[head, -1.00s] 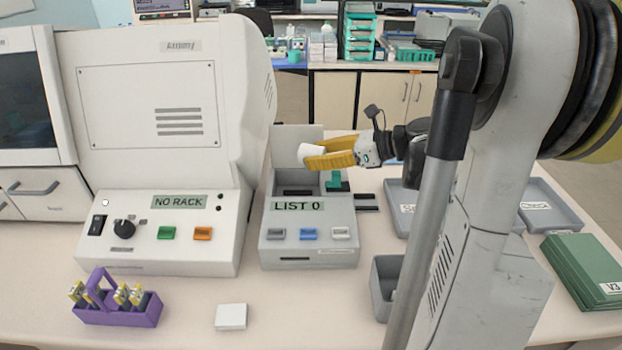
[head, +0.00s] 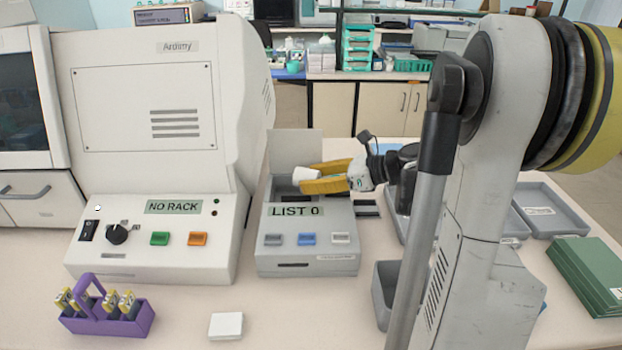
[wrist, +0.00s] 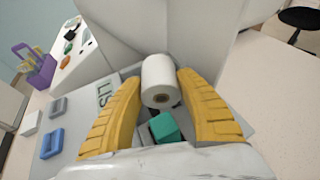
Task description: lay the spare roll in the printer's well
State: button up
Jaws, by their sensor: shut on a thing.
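The spare roll is a white paper roll (wrist: 161,80) held between the yellow fingers of my gripper (wrist: 160,92) in the wrist view. In the head view my gripper (head: 312,180) is over the printer, with the white roll (head: 303,175) at its tips. The printer (head: 306,241) is a grey box labelled LIST 0, with its lid (head: 295,148) standing open at the back. The well lies behind the label and is partly hidden by my gripper. A teal block (wrist: 164,127) shows below the roll in the wrist view.
A large white stainer (head: 150,240) marked NO RACK stands left of the printer. A purple rack (head: 125,325) with slides and a white block (head: 226,325) lie in front. Grey trays (head: 545,210) and green folders (head: 585,270) are at the right.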

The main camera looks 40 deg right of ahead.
jog(key=shift+f, duration=0.2)
jog(key=o, duration=1.1)
jog(key=shift+o, duration=0.2)
jog(key=shift+r, duration=0.1)
